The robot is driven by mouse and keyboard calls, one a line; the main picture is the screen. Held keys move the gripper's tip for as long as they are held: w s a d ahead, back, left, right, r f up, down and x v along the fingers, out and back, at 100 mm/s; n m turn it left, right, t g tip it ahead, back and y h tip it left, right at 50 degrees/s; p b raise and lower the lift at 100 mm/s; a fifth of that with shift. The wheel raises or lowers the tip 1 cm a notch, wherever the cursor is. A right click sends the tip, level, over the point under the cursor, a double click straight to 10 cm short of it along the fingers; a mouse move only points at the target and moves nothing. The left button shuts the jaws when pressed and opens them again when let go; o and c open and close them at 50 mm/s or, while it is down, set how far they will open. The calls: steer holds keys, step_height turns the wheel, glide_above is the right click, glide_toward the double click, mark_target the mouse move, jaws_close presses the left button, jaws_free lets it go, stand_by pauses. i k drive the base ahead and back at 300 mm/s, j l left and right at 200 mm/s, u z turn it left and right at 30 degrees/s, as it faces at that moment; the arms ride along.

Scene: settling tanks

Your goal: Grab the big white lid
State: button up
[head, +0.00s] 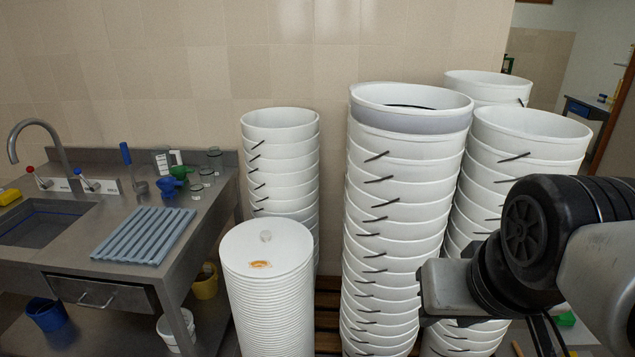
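A big round white lid (268,236) lies flat on top of a tall stack of similar white lids (268,310), low in the middle of the head view. My arm enters from the right. The grey block at its end seems to be my gripper (447,290). It is in front of the bucket stacks, well to the right of the lid and apart from it. Its fingertips cannot be made out, so I cannot tell whether it is open.
Tall stacks of white buckets stand behind the lids (281,130) and to the right (405,150), (525,140). A steel sink bench (190,235) with a blue-grey ribbed mat (145,236) stands left. The space above the lid is clear. A tiled wall is behind.

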mark_target(267, 247)
steer(key=i+j, duration=0.2)
steer(key=j, duration=0.2)
steer(key=i+j, duration=0.2)
steer(key=j, duration=0.2)
steer(key=i+j, duration=0.2)
steer(key=j, duration=0.2)
steer(key=i+j, duration=0.25)
steer(key=j, duration=0.15)
steer(key=i+j, duration=0.2)
steer(key=j, duration=0.2)
